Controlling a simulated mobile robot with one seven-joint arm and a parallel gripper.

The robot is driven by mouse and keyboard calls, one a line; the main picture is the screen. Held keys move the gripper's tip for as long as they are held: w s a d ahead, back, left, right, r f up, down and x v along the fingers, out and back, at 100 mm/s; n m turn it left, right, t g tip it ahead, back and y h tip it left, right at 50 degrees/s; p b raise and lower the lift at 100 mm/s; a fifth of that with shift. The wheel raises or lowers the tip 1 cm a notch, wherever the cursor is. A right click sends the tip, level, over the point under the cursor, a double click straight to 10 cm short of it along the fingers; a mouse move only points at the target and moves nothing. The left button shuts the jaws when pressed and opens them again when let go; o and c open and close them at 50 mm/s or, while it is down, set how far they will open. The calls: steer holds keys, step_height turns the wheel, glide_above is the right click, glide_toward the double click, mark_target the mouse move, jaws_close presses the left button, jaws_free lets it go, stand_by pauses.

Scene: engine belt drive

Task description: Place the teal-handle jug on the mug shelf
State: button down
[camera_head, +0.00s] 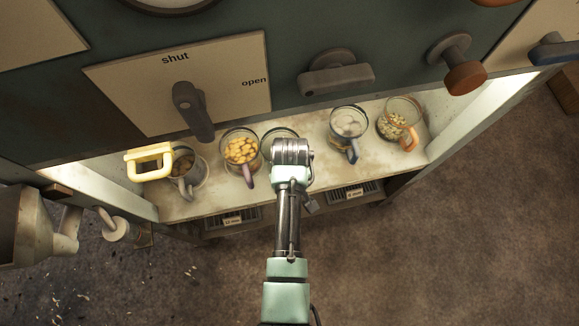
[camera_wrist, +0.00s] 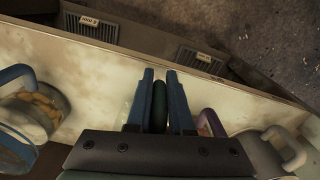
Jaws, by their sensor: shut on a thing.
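My gripper (camera_head: 291,152) reaches onto the pale shelf (camera_head: 185,207) in the head view, its fingers hidden by my wrist. In the wrist view my gripper (camera_wrist: 161,74) has its two blue fingers shut on a dark teal handle (camera_wrist: 159,106). This handle belongs to the teal-handle jug (camera_head: 278,132), whose clear round rim shows just behind my wrist in the head view. The rest of the jug is mostly hidden. It is over or on the shelf, between two other jugs; I cannot tell if its base touches. No label names the mug shelf.
A purple-handle jug (camera_head: 240,147) stands close on the left, with a grey-handle jug (camera_head: 186,166) beyond. Right are a blue-handle jug (camera_head: 347,122) and an orange-handle jug (camera_head: 402,118). A panel with a lever (camera_head: 192,109) overhangs the shelf. Vents (camera_head: 232,219) lie below its front edge.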

steer(key=shift+w+f, duration=0.2)
steer(key=shift+f, duration=0.4)
steer(key=c, duration=0.8)
jaws_free()
steer(key=shift+f, duration=0.1)
steer(key=shift+r+p, duration=1.05)
steer(key=shift+r, duration=2.85)
